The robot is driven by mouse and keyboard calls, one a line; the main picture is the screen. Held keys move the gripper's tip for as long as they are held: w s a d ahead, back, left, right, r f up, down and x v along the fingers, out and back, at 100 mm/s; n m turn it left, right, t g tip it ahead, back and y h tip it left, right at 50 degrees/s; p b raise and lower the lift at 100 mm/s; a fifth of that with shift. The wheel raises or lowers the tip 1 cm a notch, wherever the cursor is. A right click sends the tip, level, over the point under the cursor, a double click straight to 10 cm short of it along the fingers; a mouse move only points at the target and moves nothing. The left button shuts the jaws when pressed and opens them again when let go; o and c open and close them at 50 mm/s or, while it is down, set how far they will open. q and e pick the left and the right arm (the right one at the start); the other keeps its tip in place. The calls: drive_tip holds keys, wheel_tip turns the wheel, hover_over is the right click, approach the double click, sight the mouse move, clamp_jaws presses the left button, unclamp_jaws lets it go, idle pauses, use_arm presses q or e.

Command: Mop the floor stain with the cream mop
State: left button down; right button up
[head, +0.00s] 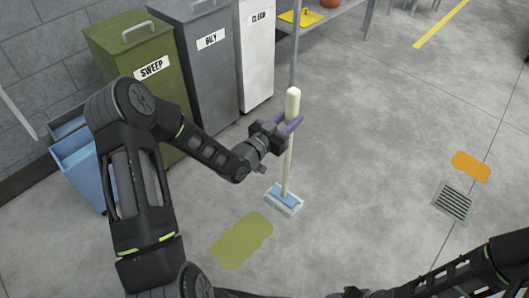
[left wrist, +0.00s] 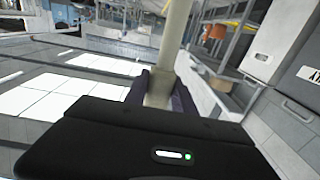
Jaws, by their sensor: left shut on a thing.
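The cream mop (head: 289,150) stands nearly upright in the head view, its blue and white head (head: 284,199) low at the floor. I cannot tell whether the head touches the floor. My left gripper (head: 291,124) is shut on the upper handle; the handle also shows between the fingers in the left wrist view (left wrist: 173,50). An olive-green stain (head: 242,240) lies on the floor to the lower left of the mop head, apart from it in the picture. An orange stain (head: 471,166) lies far to the right. My right arm shows at the lower right; its gripper's fingers are not clear.
Green SWEEP (head: 130,50), grey (head: 205,75) and white CLEAN (head: 257,50) bins stand along the back left. Blue bins (head: 80,165) sit at the left. A table leg (head: 295,50) rises behind the mop. A floor drain (head: 453,202) lies at right. The middle floor is clear.

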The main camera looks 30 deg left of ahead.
use_arm(q)
drive_tip(key=a+f+b, duration=0.7)
drive_tip(key=a+f, duration=0.1)
drive_tip(key=f, duration=0.2)
drive_tip(key=shift+s+f+m+h, duration=0.25)
drive_tip(key=shift+s+m+h, duration=0.05)
drive_tip(key=shift+s+h, duration=0.15)
use_arm(e)
wheel_tip(320, 180, down, 9)
drive_tip(key=shift+w+d, duration=0.2)
use_arm(q)
drive_tip(key=shift+a+f, duration=0.1)
use_arm(e)
drive_tip(key=shift+f, duration=0.2)
